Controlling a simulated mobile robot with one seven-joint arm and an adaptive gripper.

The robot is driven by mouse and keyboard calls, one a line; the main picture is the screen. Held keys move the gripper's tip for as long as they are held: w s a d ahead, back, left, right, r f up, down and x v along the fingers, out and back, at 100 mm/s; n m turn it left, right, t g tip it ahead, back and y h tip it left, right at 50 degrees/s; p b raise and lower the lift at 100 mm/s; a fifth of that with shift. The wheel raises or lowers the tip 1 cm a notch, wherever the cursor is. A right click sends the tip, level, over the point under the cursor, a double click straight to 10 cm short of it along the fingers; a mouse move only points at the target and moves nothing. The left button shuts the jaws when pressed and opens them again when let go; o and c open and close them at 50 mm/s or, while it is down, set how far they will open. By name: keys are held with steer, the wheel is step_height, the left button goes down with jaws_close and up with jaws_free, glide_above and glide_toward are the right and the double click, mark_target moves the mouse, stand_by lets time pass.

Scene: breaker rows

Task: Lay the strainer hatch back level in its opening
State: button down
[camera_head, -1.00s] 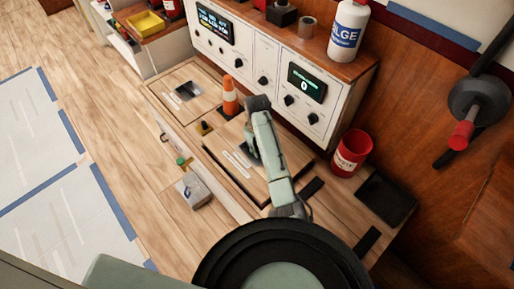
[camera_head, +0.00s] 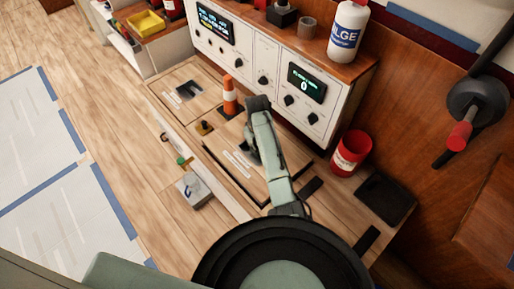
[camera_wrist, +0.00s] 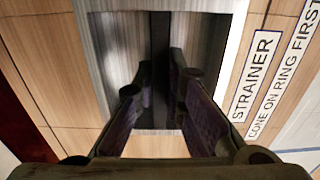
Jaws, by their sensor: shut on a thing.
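The strainer hatch (camera_head: 252,181) is a light wood panel in the bench top below the instrument panel, with white label strips. The wrist view shows its lettering, "STRAINER" and "CONE ON RING FIRST" (camera_wrist: 285,70). A dark line runs along its near left edge; I cannot tell whether it sits level. My gripper (camera_wrist: 160,100) is shut on the dark bar (camera_wrist: 160,40) across the hatch's recessed metal pull. In the head view my arm covers the pull and the fingertips.
A second panel (camera_head: 205,98) with a recessed pull lies to the left. A small brass-coloured knob (camera_head: 205,128) sits between the panels. A grey box (camera_head: 194,190) is at the front edge. A red cup (camera_head: 351,153) and a black tray (camera_head: 385,199) stand at the right.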

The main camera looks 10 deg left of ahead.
steer(key=shift+w+f, duration=0.1)
steer(key=shift+f+b, duration=1.25)
steer(key=shift+f, duration=0.8)
steer(key=c, duration=1.6)
jaws_free()
steer(key=shift+f, duration=0.2)
step_height(320, 180, up, 12)
steer(key=shift+r, duration=0.15)
steer(key=shift+a, duration=0.1)
